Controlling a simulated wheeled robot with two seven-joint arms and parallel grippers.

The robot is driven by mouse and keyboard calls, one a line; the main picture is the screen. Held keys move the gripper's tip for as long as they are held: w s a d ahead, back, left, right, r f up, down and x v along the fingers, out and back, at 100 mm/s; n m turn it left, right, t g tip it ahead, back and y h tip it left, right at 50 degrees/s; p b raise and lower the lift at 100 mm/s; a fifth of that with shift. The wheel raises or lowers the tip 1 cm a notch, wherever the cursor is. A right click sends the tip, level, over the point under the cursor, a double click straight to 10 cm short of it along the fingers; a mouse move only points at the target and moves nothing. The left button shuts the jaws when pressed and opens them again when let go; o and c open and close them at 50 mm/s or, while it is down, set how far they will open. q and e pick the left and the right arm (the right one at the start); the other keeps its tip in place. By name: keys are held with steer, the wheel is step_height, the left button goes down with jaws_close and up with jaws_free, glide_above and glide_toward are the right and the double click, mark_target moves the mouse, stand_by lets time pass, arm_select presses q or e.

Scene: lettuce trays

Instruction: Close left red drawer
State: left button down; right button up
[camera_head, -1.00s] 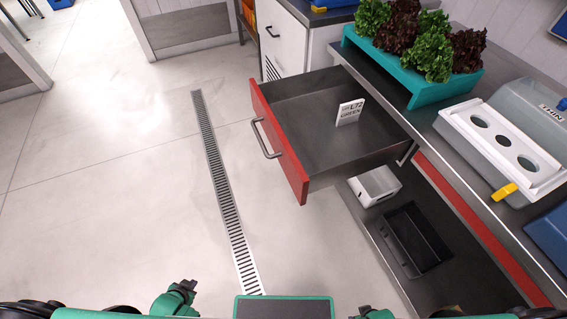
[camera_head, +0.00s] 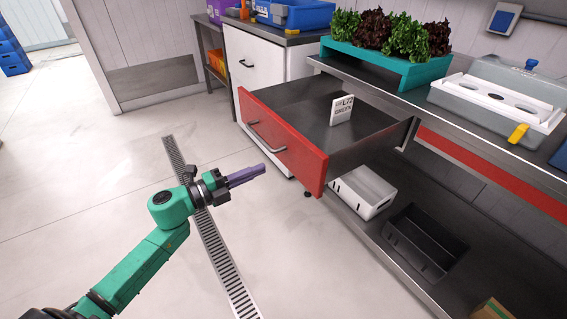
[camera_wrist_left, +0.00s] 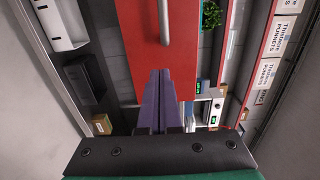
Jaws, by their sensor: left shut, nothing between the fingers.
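The left red drawer (camera_head: 284,143) is pulled well out from under the steel counter. My left gripper (camera_head: 262,170) is shut and empty, in front of the drawer face and below the handle in the head view. In the left wrist view the purple fingers (camera_wrist_left: 157,100) point at the red front (camera_wrist_left: 160,45), with the handle (camera_wrist_left: 164,22) beyond their tips. I cannot tell if they touch it. My right gripper is not in view.
A teal planter (camera_head: 385,66) of lettuces and a grey machine (camera_head: 497,98) stand on the counter. A white bin (camera_head: 362,190) and a black bin (camera_head: 424,243) sit on the lower shelf. The floor before the drawer is clear, with a drain grate (camera_head: 222,260).

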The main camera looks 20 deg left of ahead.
mark_target(292, 156)
arm_select(q)
steer(key=x, duration=0.8)
